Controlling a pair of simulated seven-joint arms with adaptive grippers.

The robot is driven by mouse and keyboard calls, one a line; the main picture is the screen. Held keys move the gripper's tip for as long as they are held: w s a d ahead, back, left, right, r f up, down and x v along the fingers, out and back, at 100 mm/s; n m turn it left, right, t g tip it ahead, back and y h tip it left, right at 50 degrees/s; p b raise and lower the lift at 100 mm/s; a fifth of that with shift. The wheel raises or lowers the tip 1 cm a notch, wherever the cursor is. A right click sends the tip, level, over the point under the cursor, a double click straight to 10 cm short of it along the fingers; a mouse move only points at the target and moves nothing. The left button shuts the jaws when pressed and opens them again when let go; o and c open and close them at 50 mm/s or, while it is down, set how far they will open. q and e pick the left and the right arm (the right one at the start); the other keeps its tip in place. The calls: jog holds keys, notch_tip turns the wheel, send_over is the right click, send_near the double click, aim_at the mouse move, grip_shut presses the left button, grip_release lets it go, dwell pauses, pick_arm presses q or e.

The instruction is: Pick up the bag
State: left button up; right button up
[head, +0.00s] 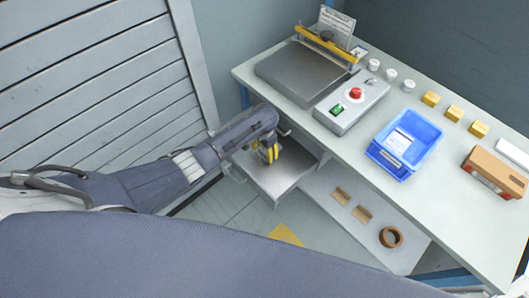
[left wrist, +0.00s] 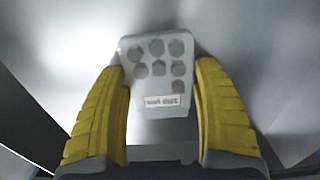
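In the left wrist view a pale translucent bag (left wrist: 158,85) holds several dark hexagonal pieces and has a small printed label at its lower end. The yellow fingers of my left gripper (left wrist: 162,72) are spread wide, one on each side of the bag. The bag's edges lie very near both fingers, and I cannot tell whether they touch. In the head view my left gripper (head: 268,152) points down over a metal tray (head: 283,181) at the bench's left end. The bag cannot be made out there. My right gripper is not in view.
The bench (head: 330,150) carries a sealing machine (head: 303,72), a control box (head: 352,103), a blue bin (head: 404,143), several yellow blocks (head: 454,113) and a brown box (head: 493,172). A lower shelf (head: 338,218) holds a tape roll (head: 391,237). The bench edge is right of the gripper.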

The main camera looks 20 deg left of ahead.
pick_arm(q)
jog(key=c, duration=0.7)
jog(key=shift+r, duration=0.1)
